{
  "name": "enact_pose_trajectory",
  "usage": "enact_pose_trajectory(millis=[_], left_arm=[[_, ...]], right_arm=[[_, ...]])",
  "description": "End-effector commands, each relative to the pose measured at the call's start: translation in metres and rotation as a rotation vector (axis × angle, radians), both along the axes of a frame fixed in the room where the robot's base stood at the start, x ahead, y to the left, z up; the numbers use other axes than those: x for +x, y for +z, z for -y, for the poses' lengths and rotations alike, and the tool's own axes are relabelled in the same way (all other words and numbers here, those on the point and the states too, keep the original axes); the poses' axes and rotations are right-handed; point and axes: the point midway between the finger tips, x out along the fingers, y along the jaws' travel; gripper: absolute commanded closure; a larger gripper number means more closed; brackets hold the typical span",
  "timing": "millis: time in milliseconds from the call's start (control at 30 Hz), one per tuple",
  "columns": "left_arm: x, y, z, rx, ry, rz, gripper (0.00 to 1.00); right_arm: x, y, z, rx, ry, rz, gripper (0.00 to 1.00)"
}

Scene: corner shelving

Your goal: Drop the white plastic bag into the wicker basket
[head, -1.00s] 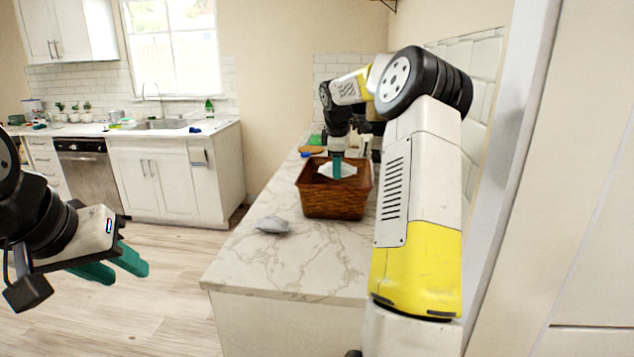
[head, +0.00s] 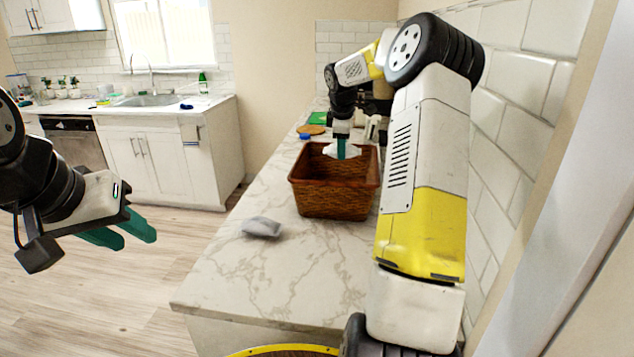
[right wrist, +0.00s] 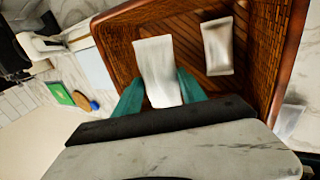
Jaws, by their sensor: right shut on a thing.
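The brown wicker basket (head: 335,200) stands on the marble counter, its opening upward. My right gripper (head: 341,149) is over the basket's far part, shut on a white plastic bag (head: 330,151). In the right wrist view the held bag (right wrist: 157,65) sits between the teal fingers, over the basket's inside (right wrist: 190,70). A second white bag (right wrist: 217,46) lies inside the basket there; the head view hides it. A greyish-white bag (head: 263,227) lies on the counter left of the basket. My left gripper (head: 128,232) is empty, fingers apart, over the floor at left.
The marble counter (head: 260,290) is clear in front of the basket. Behind the basket lie a green item (head: 317,118), a round wooden board (head: 311,130) and a small blue item (head: 304,137). A tiled wall (head: 520,130) runs close along the right.

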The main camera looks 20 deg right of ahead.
Motion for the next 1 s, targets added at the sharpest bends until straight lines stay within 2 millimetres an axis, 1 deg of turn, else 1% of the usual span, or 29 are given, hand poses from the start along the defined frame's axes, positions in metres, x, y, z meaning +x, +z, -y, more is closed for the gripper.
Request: enact_pose_trajectory(millis=[33, 100, 200, 333, 567, 600, 667, 700, 733, 1000], left_arm=[[0.0, 0.0, 0.0, 0.0, 0.0, 0.0, 0.64], [0.0, 0.0, 0.0, 0.0, 0.0, 0.0, 0.64], [0.0, 0.0, 0.0, 0.0, 0.0, 0.0, 0.64], [0.0, 0.0, 0.0, 0.0, 0.0, 0.0, 0.64], [0.0, 0.0, 0.0, 0.0, 0.0, 0.0, 0.64], [0.0, 0.0, 0.0, 0.0, 0.0, -0.001, 0.64], [0.0, 0.0, 0.0, 0.0, 0.0, -0.001, 0.64], [0.0, 0.0, 0.0, 0.0, 0.0, 0.0, 0.64], [0.0, 0.0, 0.0, 0.0, 0.0, 0.0, 0.64], [0.0, 0.0, 0.0, 0.0, 0.0, -0.001, 0.64]], right_arm=[[0.0, -0.007, 0.0, 0.0, 0.001, -0.002, 0.9], [0.0, -0.013, 0.001, 0.0, 0.0, -0.002, 0.9], [0.0, -0.02, 0.0, 0.001, -0.001, -0.001, 0.9], [0.0, -0.024, 0.0, 0.0, 0.0, 0.0, 0.9], [0.0, -0.025, 0.0, 0.0, 0.0, 0.0, 0.9], [0.0, -0.024, 0.0, 0.0, -0.001, 0.0, 0.48], [0.0, -0.024, 0.0, 0.0, -0.001, 0.0, 0.36], [0.0, -0.024, 0.0, 0.0, -0.001, 0.0, 0.28], [0.0, -0.024, 0.0, 0.0, -0.001, 0.0, 0.26], [0.0, -0.024, 0.0, 0.0, -0.001, 0.0, 0.26]])
